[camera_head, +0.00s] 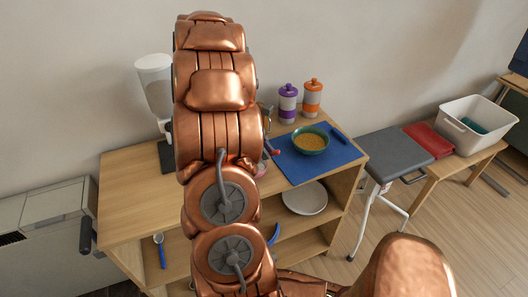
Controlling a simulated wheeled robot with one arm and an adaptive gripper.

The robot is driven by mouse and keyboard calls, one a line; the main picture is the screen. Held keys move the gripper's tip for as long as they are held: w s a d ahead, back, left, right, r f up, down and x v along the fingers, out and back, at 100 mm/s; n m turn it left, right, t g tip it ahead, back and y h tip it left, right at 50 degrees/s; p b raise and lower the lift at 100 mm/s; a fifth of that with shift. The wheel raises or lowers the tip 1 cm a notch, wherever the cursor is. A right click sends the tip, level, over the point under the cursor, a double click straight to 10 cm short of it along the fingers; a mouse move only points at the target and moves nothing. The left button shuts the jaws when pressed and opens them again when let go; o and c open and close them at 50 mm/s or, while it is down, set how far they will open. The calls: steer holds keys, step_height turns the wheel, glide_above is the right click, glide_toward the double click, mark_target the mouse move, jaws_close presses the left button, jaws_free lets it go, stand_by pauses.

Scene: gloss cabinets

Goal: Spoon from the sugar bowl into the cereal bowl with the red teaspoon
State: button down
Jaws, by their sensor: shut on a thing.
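A green bowl (325,146), which looks like the cereal bowl, stands upright on a blue mat (298,174) and holds orange-yellow food. My gripper (268,146) is mostly hidden behind my copper arm, just left of the bowl. A small red piece (275,152) shows at its lower end, apparently part of the red teaspoon, and the gripper is shut on it. The spoon's tip is hidden. A pinkish rounded thing (261,169) shows beside my arm below the gripper; it may be the sugar bowl, but it is mostly covered.
Purple (288,103) and orange (312,98) lidded jars stand behind the mat. A dark blue utensil (340,136) lies right of the bowl. A white dispenser (155,88) stands left. A white plate (305,198) and blue-handled spoon (161,252) are on shelves below. A grey stool (391,155) stands right.

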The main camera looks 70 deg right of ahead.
mark_target(275, 151)
steer(key=shift+r, duration=0.5)
steer(key=shift+s, duration=0.15)
steer(key=s+t, duration=0.1)
steer(key=t, duration=0.2)
steer(key=shift+s+a+r+t, duration=0.1)
steer(key=shift+s+r+t, duration=0.05)
steer(key=shift+s+t, duration=0.2)
steer(key=shift+s+r+t+b, duration=0.1)
steer(key=shift+s+t+b, duration=0.4)
steer(key=shift+t, duration=0.35)
